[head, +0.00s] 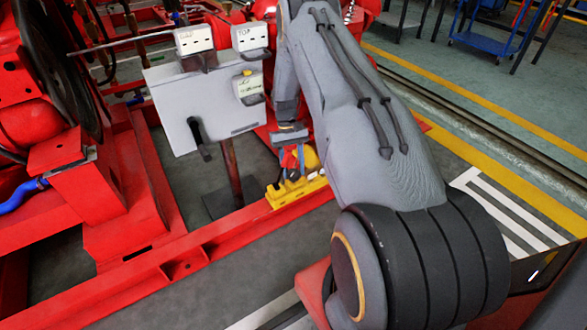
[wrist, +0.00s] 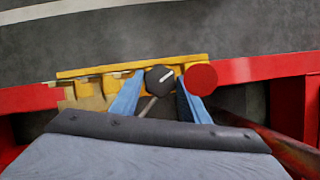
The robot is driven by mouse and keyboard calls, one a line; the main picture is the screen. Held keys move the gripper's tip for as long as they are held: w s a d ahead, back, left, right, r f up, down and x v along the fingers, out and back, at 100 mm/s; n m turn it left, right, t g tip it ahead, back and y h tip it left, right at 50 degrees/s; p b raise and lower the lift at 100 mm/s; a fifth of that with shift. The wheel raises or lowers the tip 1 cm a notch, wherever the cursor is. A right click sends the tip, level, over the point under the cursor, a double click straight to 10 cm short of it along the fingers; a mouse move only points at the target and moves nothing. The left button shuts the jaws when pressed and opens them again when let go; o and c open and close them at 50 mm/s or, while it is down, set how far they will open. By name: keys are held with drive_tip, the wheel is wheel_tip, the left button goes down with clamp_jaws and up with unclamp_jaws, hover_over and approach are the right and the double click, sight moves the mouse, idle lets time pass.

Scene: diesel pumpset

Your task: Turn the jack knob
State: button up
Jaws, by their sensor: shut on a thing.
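The jack knob (wrist: 160,79) is round and black with a white pointer line slanting up to the right. In the wrist view it sits between the two blue fingers of my gripper (wrist: 157,98), which is shut on it. A yellow jack body (wrist: 90,74) lies behind and to the left of the knob, and a red round disc (wrist: 200,78) is just to its right. In the head view my gripper (head: 291,158) reaches down to the yellow jack (head: 298,191) on the red frame rail. There the knob is mostly hidden by the fingers.
A red frame rail (head: 175,268) runs below the jack. A pale panel (head: 207,106) with a black handle (head: 199,139) and white label boxes (head: 194,40) stands left of my arm. Red machinery (head: 35,125) fills the left. Grey floor is open beyond the rail.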

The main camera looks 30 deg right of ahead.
drive_tip(key=o, duration=1.1)
drive_tip(key=shift+c, duration=0.2)
drive_tip(key=p+v, duration=0.1)
drive_tip(key=v, duration=0.6)
drive_tip(key=shift+w+r, duration=0.2)
drive_tip(key=shift+r, duration=0.1)
drive_tip(key=shift+r+p, duration=0.1)
drive_tip(key=shift+p, duration=0.25)
